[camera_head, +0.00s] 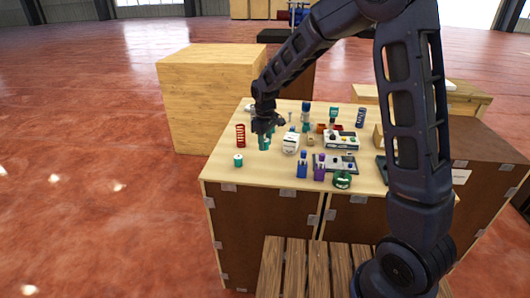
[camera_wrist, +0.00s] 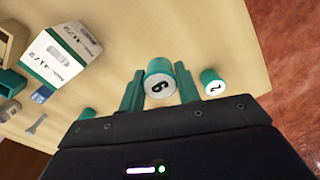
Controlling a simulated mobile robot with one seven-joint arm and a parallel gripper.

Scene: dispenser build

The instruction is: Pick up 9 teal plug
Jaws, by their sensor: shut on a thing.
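The teal plug (camera_wrist: 160,80), with a white round end marked with a digit that reads as 9 or an upside-down 6, sits between the two teal fingers of my gripper (camera_wrist: 160,92) in the wrist view. The fingers are shut on its sides. In the head view my gripper (camera_head: 264,138) points down over the left part of the table, and the held plug cannot be told apart from the fingers there. Another teal plug with a numbered white end (camera_wrist: 212,82) stands just right of the fingers; it also shows in the head view (camera_head: 238,160).
A red coil (camera_head: 240,135) stands left of my gripper. A white box (camera_head: 291,144) stands close to its right; it is large in the wrist view (camera_wrist: 62,52). The front-left table corner (camera_head: 215,175) is bare.

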